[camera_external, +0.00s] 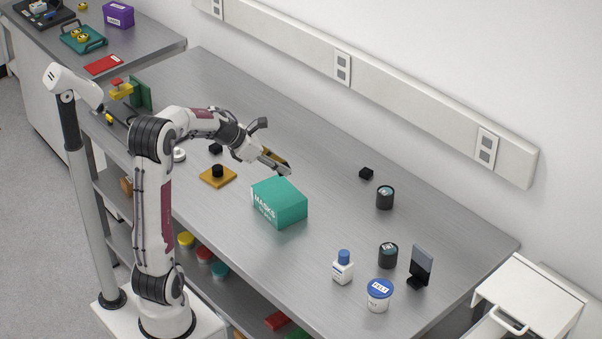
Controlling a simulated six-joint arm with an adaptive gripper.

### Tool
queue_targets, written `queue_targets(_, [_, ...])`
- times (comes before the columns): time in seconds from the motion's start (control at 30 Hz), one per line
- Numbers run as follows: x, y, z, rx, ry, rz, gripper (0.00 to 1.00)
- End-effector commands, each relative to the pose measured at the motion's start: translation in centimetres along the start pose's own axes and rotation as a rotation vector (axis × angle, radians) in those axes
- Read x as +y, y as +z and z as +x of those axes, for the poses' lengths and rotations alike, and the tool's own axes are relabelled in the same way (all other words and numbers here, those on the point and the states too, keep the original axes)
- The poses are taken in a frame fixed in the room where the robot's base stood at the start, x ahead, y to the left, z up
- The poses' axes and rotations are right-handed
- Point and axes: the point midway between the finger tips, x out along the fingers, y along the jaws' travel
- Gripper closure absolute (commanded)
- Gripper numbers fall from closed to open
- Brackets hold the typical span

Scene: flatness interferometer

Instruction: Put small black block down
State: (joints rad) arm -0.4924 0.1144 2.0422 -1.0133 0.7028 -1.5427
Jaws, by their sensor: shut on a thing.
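My gripper (275,153) is above the table, just behind and above the teal masks box (280,202). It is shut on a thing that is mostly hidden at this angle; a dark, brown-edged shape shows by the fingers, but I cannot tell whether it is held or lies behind. A small black block (366,173) rests on the table to the right, apart from my gripper. Another small black piece (215,148) lies on the table to the left, near my forearm.
An orange plate with a black knob (217,175) lies left of the masks box. Black round containers (385,197), a white bottle (343,268), a felt tub (379,295) and a dark upright panel (420,267) stand at the right. The table's back right is mostly clear.

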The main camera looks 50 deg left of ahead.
Motion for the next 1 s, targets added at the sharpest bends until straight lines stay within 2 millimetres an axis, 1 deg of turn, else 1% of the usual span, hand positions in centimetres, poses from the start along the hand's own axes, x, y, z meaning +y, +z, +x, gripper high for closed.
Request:
queue_targets(0.1, [0.0, -1.1, 1.1, 0.004, -0.001, -0.003, 0.97])
queue_targets(0.3, [0.0, -2.8, 2.8, 0.003, -0.001, -0.004, 0.97])
queue_targets(0.43, [0.0, -3.5, 3.5, 0.002, -0.001, -0.001, 0.97])
queue_targets(0.87, [0.0, -3.8, 3.8, 0.001, 0.001, 0.0, 0.97])
queue_targets(1.0, [0.0, -4.1, 4.1, 0.002, 0.0, -0.001, 0.97])
